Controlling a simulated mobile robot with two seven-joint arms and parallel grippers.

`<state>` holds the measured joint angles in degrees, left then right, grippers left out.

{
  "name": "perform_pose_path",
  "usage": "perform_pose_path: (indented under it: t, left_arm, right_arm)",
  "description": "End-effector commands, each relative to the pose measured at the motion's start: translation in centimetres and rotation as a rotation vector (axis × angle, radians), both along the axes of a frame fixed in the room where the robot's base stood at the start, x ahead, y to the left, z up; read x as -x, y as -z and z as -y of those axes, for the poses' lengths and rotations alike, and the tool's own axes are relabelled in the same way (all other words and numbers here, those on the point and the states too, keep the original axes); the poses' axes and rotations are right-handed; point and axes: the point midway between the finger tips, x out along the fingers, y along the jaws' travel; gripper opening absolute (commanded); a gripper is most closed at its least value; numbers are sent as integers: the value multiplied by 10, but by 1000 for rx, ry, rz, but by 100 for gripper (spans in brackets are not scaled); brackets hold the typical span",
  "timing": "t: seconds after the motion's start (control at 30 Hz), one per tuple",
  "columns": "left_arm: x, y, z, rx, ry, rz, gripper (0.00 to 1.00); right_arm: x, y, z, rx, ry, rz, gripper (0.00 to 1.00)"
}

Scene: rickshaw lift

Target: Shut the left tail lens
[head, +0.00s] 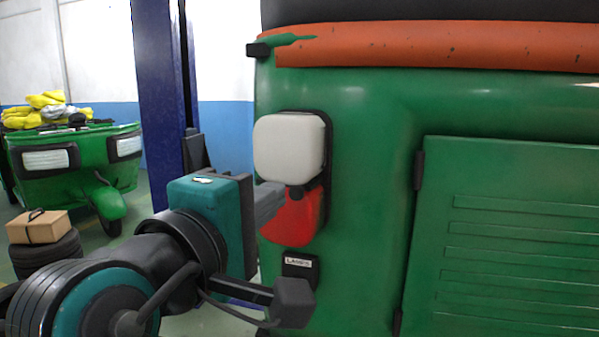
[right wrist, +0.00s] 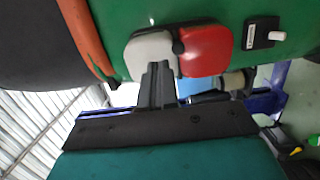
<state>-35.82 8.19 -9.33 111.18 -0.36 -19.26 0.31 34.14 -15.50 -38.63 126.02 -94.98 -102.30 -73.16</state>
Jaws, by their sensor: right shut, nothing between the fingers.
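The tail lens unit sits on the rear corner of the green vehicle. It has a white lens (head: 288,148) above a red lens (head: 292,220), on a dark backing plate (head: 327,150). The white part (right wrist: 150,52) and red part (right wrist: 205,50) lie side by side in the right wrist view, with a dark knob (right wrist: 178,47) between them. Whether the lens stands off its backing is hard to tell. My right gripper (head: 272,198) is shut and empty, its fingertips close to the seam between white and red; contact is unclear. My left gripper is not in view.
A small dark box labelled LAMPS (head: 300,268) sits below the lens. A louvred green panel (head: 510,240) is to the right. A blue post (head: 160,90) stands behind my right arm. Another green vehicle (head: 75,165) and a cardboard box (head: 38,227) on tyres are at left.

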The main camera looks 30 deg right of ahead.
Motion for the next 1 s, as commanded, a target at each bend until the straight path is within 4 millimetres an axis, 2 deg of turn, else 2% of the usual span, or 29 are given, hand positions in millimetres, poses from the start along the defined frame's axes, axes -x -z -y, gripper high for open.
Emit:
perform_pose_path:
  t: [0.2,0.4,0.6,1.0]
  left_arm:
    - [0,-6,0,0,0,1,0]
    - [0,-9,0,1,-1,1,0]
    - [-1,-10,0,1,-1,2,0]
    - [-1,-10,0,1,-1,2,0]
  right_arm:
    - [-25,-1,41,3,5,1,0]
    - [-41,-1,66,3,2,-1,0]
    - [-47,0,76,1,0,-1,0]
    - [-49,0,77,1,-1,-2,0]
